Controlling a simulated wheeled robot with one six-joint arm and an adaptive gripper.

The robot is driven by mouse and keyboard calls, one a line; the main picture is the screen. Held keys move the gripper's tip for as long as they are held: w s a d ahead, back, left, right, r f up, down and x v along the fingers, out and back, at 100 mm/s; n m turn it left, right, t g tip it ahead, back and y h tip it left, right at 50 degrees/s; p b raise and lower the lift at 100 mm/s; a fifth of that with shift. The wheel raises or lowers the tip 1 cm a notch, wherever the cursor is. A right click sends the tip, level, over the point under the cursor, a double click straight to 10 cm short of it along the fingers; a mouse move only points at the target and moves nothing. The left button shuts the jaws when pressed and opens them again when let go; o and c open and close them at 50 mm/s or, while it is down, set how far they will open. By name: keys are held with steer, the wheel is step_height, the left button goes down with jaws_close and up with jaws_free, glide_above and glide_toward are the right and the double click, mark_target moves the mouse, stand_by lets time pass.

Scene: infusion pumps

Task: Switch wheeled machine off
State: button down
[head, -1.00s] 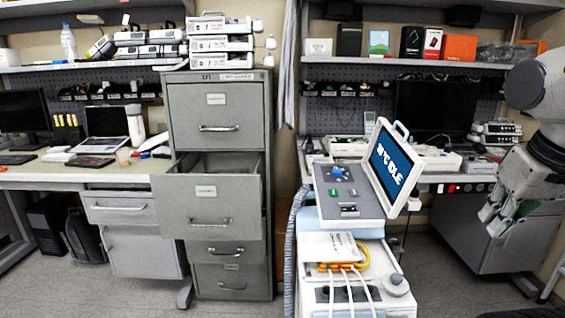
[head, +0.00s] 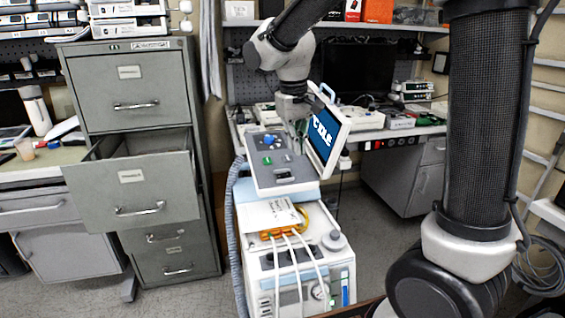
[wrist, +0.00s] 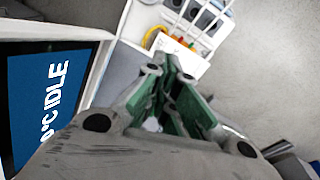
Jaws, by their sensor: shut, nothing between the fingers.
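The wheeled machine (head: 297,262) stands right of the filing cabinet. Its tilted grey control panel (head: 262,179) carries a blue knob, green buttons and a dark switch near the lower edge. Its screen (head: 324,134) reads "IDLE"; the wrist view also shows the lit screen (wrist: 50,95). My gripper (head: 300,135) is shut and empty, over the far right part of the panel beside the screen; contact cannot be told. In the wrist view my gripper (wrist: 176,85) has its green-padded fingers close together and hides most of the panel.
The grey filing cabinet (head: 128,75) has an open drawer (head: 135,188) jutting out left of the machine. A corrugated hose (head: 236,240) runs down the machine's left side. A workbench with equipment stands behind.

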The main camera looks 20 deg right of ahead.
step_height(320, 180, up, 2)
steer(key=m+t, duration=0.1)
steer(key=m, duration=0.1)
glide_above(285, 174)
steer(key=s+a, duration=0.2)
steer(key=shift+w+d+r+m, duration=0.25)
steer(key=shift+r+m, duration=0.15)
steer(key=shift+r, duration=0.05)
steer(key=x, duration=1.4)
steer(key=shift+w+d, duration=0.1)
steer(key=shift+d, duration=0.05)
